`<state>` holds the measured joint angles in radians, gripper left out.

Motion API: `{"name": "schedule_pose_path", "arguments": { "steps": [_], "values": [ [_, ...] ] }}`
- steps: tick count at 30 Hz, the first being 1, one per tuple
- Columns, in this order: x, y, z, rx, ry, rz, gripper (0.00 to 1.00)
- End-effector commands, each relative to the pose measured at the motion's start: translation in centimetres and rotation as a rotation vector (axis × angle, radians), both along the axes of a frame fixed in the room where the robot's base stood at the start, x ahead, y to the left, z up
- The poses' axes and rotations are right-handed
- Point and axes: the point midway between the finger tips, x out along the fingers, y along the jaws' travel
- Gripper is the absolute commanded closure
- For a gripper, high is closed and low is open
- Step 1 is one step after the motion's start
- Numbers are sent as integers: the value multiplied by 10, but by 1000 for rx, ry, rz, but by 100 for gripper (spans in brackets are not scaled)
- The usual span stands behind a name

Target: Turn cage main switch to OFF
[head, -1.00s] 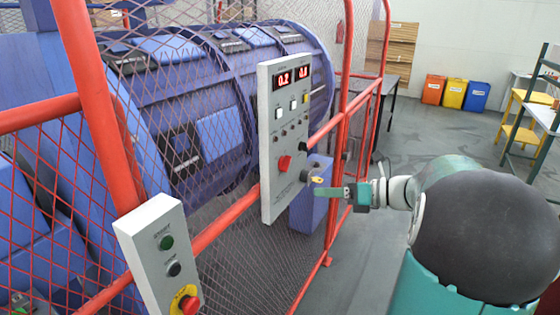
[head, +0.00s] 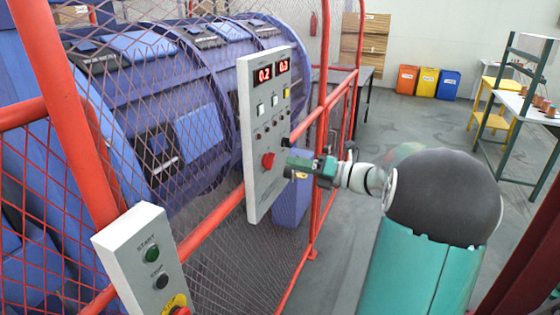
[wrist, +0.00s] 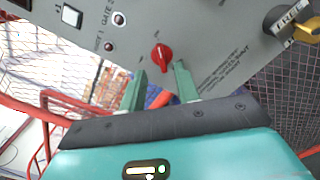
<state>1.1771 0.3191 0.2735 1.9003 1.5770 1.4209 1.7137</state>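A red rotary knob (head: 268,160) sits low on the grey control panel (head: 262,200) fixed to the cage fence; its small label is too small to read. In the wrist view the red knob (wrist: 162,56) lies just beyond and between the tips of my two green fingers. My gripper (head: 290,163) is just right of the knob in the head view, with its fingers pointing at the panel. In the wrist view my gripper (wrist: 158,72) is open with a gap between the fingers. I cannot tell whether a finger touches the knob.
A dark round part with a label and yellow piece (wrist: 285,20) sticks out from the panel in the wrist view. A START/STOP box (head: 148,262) stands at lower left. Red fence rails (head: 215,220) run beside the panel. Open floor (head: 415,130) lies to the right.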

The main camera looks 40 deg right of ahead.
Motion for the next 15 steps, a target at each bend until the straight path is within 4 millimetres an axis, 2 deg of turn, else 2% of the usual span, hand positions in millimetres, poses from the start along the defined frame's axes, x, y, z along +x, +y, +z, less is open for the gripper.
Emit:
{"name": "schedule_pose_path", "arguments": {
  "steps": [6, 10, 15],
  "values": [
    [34, 20, 0, 0, 0, 3, 68],
    [44, 25, 0, 0, -1, 2, 68],
    [48, 27, 0, 0, 0, 1, 68]
  ]
}}
